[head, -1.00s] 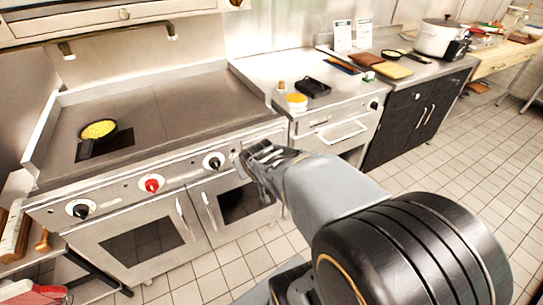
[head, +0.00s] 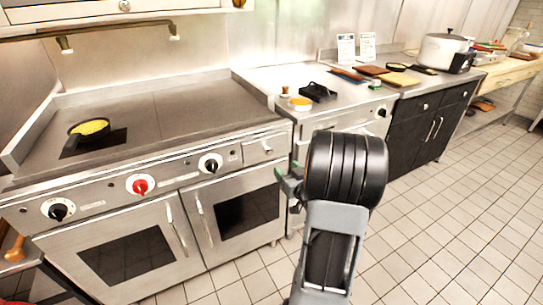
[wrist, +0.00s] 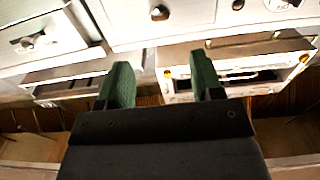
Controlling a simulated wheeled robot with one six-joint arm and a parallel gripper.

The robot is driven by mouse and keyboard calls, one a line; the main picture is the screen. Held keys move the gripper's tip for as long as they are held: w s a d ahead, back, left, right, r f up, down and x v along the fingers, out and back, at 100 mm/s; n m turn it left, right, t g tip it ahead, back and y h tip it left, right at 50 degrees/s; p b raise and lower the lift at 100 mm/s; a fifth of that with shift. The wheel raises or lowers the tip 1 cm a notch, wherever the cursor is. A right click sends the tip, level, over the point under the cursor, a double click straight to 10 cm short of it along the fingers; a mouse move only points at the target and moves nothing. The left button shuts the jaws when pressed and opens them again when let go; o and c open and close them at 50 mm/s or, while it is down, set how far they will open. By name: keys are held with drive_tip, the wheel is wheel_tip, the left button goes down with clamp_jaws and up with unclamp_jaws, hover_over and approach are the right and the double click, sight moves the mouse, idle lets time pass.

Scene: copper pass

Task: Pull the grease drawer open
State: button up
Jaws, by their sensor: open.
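The tiled floor (head: 460,220) is clear at right.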

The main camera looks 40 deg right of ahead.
sight(270, 152)
drive_tip(key=w, duration=0.3)
drive_tip(key=w+d, duration=0.1)
drive_tip(key=w, duration=0.7)
drive_tip(key=shift+d, duration=0.25)
clamp_jaws()
